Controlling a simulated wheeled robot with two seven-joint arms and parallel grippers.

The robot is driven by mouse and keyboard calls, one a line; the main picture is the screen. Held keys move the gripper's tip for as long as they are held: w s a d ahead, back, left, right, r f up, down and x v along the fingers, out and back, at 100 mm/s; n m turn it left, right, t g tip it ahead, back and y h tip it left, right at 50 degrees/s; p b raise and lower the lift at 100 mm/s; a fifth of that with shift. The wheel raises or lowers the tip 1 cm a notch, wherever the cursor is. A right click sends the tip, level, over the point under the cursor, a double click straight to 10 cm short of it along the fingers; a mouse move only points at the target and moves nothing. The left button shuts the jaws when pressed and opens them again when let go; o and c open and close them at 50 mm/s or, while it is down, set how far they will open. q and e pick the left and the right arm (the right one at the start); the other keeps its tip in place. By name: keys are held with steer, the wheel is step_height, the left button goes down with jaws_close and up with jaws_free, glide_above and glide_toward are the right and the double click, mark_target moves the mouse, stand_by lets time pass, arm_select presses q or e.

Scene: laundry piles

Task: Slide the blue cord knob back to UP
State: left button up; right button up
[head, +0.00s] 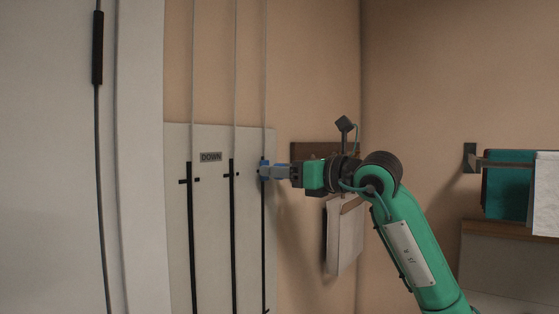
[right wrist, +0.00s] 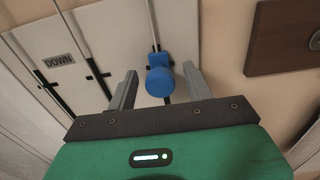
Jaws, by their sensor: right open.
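The blue cord knob (head: 264,171) sits near the top of the rightmost black slot on the pale wall panel (head: 214,240), just below the level of the DOWN label (head: 211,157). In the right wrist view the knob (right wrist: 160,80) is a rounded blue piece on its cord, between the fingers. My right gripper (head: 268,171) is open, with one finger on each side of the knob (right wrist: 158,82); I cannot tell whether either finger touches it. My left gripper is not in view.
Two more cords with black slots run down the panel left of the knob. A brown wooden plate (right wrist: 285,38) is on the wall to the right, with pale cloth (head: 343,235) hanging below. A rail with teal cloth (head: 508,185) is at the far right.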

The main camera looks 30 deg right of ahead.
steer(key=shift+w+a, duration=0.15)
steer(key=shift+w, duration=0.2)
